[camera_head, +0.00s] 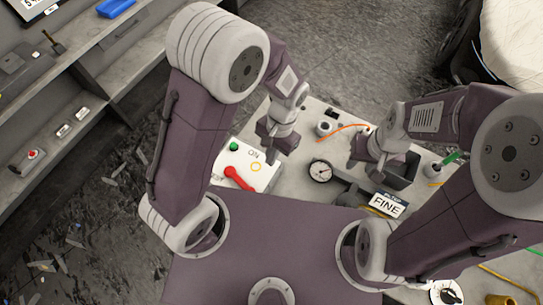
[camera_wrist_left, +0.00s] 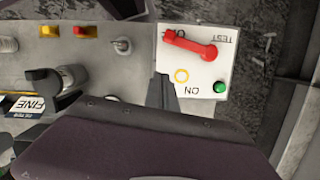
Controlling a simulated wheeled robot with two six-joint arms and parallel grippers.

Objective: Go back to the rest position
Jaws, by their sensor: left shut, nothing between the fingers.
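My left gripper (camera_head: 273,152) is shut and empty. In the head view it hangs above the table, at the right edge of the white switch panel (camera_head: 240,160). In the left wrist view its dark fingers (camera_wrist_left: 163,93) show next to the panel (camera_wrist_left: 202,64); I cannot tell whether they touch it. The panel bears a red lever (camera_wrist_left: 190,46), a green button (camera_wrist_left: 220,87) and a yellow ring (camera_wrist_left: 181,75). My right gripper (camera_head: 362,160) is over the table beside a dark grey bin (camera_head: 402,172); its fingers are too unclear to read.
A round dial gauge (camera_head: 320,171) and a card reading FINE (camera_head: 387,205) lie on the table (camera_head: 305,148) between my arms. A shelf unit (camera_head: 95,75) stands at the left. A pale covered object (camera_head: 515,45) is at the top right. Debris litters the floor at left.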

